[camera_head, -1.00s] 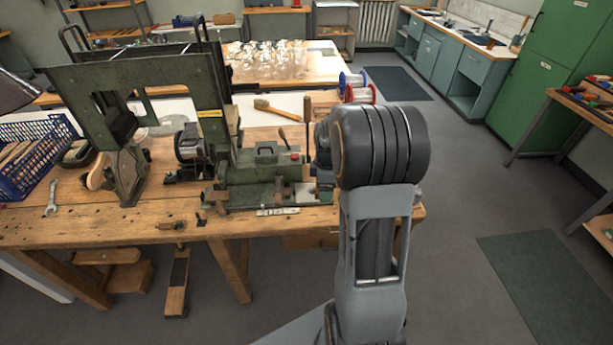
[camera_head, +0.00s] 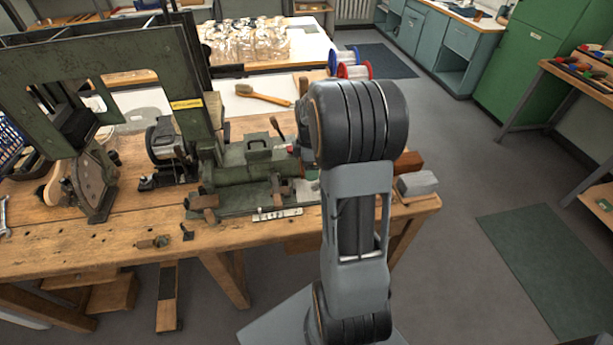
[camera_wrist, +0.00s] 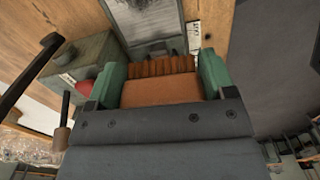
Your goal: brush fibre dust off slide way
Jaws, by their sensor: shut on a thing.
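My gripper shows in the wrist view (camera_wrist: 162,88), its two green fingers shut on an orange-brown block with a ribbed far edge (camera_wrist: 160,90). Whether the ribs are bristles I cannot tell. Just beyond it is a grey metal plate, apparently the slide way (camera_wrist: 150,18), with dark specks near its close end. Whether the block touches the plate is unclear. In the head view my arm hides the gripper and part of the green machine (camera_head: 250,170) on the wooden bench. A wooden-handled brush (camera_head: 262,96) lies behind the machine.
A lever (camera_wrist: 62,125) and a red knob (camera_wrist: 84,88) stand left of the gripper. A red-brown block (camera_head: 408,163) and a grey block (camera_head: 418,183) sit at the bench's right end. Spools (camera_head: 355,71) stand behind my arm.

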